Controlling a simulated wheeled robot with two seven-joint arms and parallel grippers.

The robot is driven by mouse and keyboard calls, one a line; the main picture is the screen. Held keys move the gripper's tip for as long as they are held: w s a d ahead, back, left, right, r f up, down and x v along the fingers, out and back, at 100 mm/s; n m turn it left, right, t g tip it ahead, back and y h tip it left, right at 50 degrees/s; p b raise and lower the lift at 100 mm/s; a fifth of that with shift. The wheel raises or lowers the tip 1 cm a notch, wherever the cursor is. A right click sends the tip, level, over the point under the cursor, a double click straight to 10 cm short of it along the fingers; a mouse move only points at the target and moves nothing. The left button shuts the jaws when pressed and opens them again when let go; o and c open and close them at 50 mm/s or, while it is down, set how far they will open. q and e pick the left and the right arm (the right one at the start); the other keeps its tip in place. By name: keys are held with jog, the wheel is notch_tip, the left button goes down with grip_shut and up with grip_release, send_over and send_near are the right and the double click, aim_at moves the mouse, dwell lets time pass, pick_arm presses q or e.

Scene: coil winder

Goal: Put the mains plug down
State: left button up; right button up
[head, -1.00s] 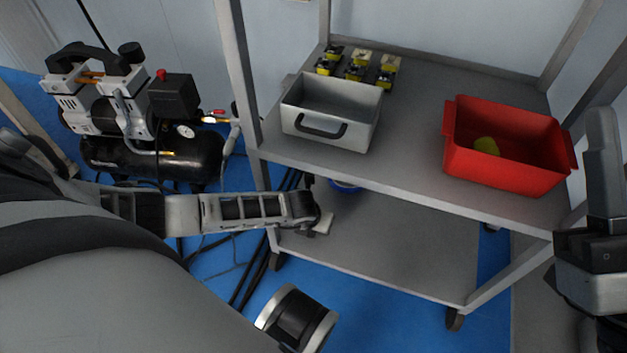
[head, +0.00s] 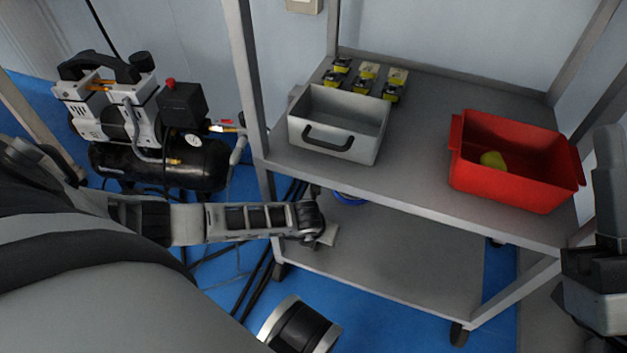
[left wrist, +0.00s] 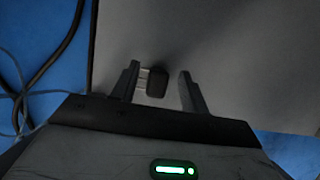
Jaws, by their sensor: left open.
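The mains plug (left wrist: 156,82) is a small black block with light metal pins pointing left. In the left wrist view it lies between the fingers of my left gripper (left wrist: 159,71), on or just over the grey lower shelf (left wrist: 230,50). The fingers are apart, with a clear gap on the plug's right; the pins come close to the left finger, and I cannot tell if they touch. In the head view my left arm reaches in at the lower shelf (head: 400,270) of the trolley, and the plug is hidden. Part of my right arm shows at the right edge.
On the upper shelf stand a grey bin (head: 335,137), several yellow-and-black parts (head: 366,75) and a red bin (head: 505,185) with a yellow thing inside. A compressor (head: 160,160) stands left of the trolley. Dark cables (left wrist: 60,50) run beside the shelf's left edge.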

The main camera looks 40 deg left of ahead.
pick_arm(q)
jog(key=p+v, duration=0.2)
jog(key=v, duration=0.2)
jog(key=shift+a+r, duration=0.1)
jog(key=shift+r, duration=0.15)
jog(key=p+v, duration=0.2)
jog(key=v, duration=0.5)
jog(key=shift+s+r, duration=0.2)
pick_arm(e)
notch_tip(320, 180, down, 8)
jog(key=w+m+g+h, duration=0.1)
jog(key=m+g+h, duration=0.1)
jog(key=m+h, duration=0.5)
jog(key=shift+m, duration=1.2)
pick_arm(q)
jog(key=shift+s, duration=0.1)
